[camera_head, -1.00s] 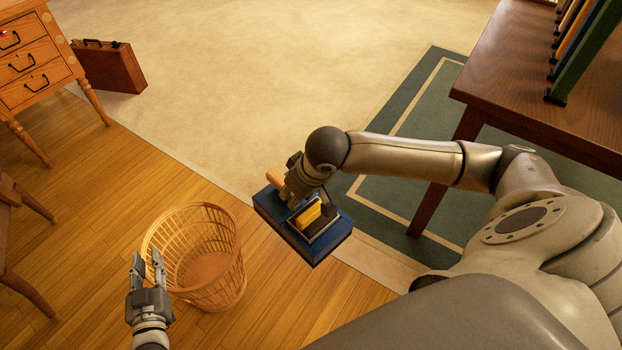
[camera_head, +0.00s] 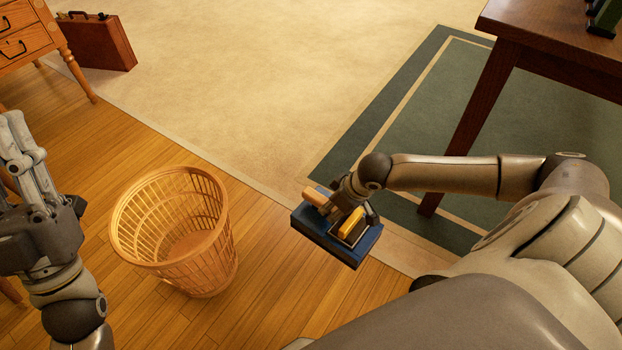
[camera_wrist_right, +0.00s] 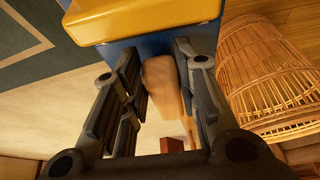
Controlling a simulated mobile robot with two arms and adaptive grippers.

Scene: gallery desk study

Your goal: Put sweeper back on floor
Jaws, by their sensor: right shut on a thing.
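The sweeper (camera_head: 325,238) is a blue boxy body with a yellow part and a tan handle. My right gripper (camera_head: 342,207) is shut on it, by the tan handle as far as I can tell. In the right wrist view, the fingers of my right gripper (camera_wrist_right: 160,85) stand either side of the handle, with the sweeper's yellow part (camera_wrist_right: 140,20) beyond. The sweeper appears raised over the border of wood floor and pale carpet; its underside is hidden, so clearance is unclear. My left gripper (camera_head: 25,160) is at the far left, empty, fingers apart.
A wicker wastebasket (camera_head: 175,235) stands on the wood floor (camera_head: 285,300), left of the sweeper. A green rug (camera_head: 395,130) and dark wooden table (camera_head: 560,40) are at right. A brown briefcase (camera_head: 95,42) stands beside a wooden desk (camera_head: 25,40).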

